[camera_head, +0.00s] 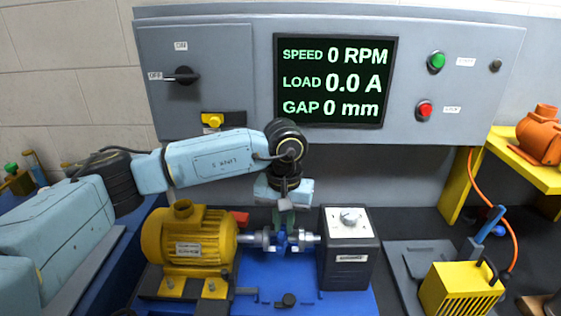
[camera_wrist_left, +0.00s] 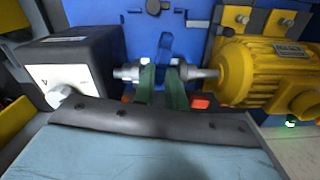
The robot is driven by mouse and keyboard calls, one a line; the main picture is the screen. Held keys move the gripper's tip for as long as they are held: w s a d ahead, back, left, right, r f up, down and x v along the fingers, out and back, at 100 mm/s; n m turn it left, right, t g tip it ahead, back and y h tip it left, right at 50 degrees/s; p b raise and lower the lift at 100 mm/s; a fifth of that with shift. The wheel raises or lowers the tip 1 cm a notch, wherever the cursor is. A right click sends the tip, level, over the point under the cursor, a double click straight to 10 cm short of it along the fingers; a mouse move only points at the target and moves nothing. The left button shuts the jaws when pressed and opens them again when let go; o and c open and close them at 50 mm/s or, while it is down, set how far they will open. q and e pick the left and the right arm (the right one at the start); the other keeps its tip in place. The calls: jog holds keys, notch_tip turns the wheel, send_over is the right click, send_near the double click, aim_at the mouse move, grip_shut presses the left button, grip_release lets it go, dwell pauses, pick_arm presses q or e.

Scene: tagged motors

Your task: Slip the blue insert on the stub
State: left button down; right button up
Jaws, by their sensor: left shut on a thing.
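My left gripper (camera_head: 284,228) reaches down between the yellow motor (camera_head: 190,240) and the dark gearbox-like box (camera_head: 347,262). Its green fingers, also in the left wrist view (camera_wrist_left: 163,76), are shut on the small blue insert (camera_head: 281,243). The insert sits in line between the metal shaft end on the motor side (camera_head: 254,238) and the one on the box side (camera_head: 308,239). In the left wrist view the blue insert (camera_wrist_left: 165,57) shows between the fingertips, with metal hubs close on both sides. The fingers partly hide it, so I cannot tell whether it touches a stub. My right gripper is not in view.
The motor and box stand on a blue base (camera_head: 262,295) with a black knob (camera_head: 288,300) in front. A red block (camera_head: 240,218) is behind the motor. A grey control panel (camera_head: 215,75) stands behind; its screen reads gap 0 mm.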

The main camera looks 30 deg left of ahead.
aim_at(304, 239)
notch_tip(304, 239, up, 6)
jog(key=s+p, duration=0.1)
jog(key=p, duration=0.4)
pick_arm(q)
jog(key=w+a+r+n, duration=0.3)
jog(key=w+r, duration=0.2)
jog(key=r, duration=0.1)
jog(key=shift+w+d+f+b, duration=0.15)
jog(key=shift+d+f+b, duration=0.25)
jog(key=shift+f+b, duration=1.25)
jog(key=shift+w+d+f+b, duration=0.1)
jog(key=shift+d+f+b, duration=0.25)
jog(key=shift+f+b, duration=1.35)
jog(key=shift+w+d+f+b, duration=0.15)
jog(key=shift+d+f+b, duration=0.4)
jog(key=shift+f, duration=2)
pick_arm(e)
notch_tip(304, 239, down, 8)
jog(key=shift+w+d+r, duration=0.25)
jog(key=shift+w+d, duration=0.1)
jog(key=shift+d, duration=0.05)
pick_arm(q)
jog(key=shift+a, duration=0.1)
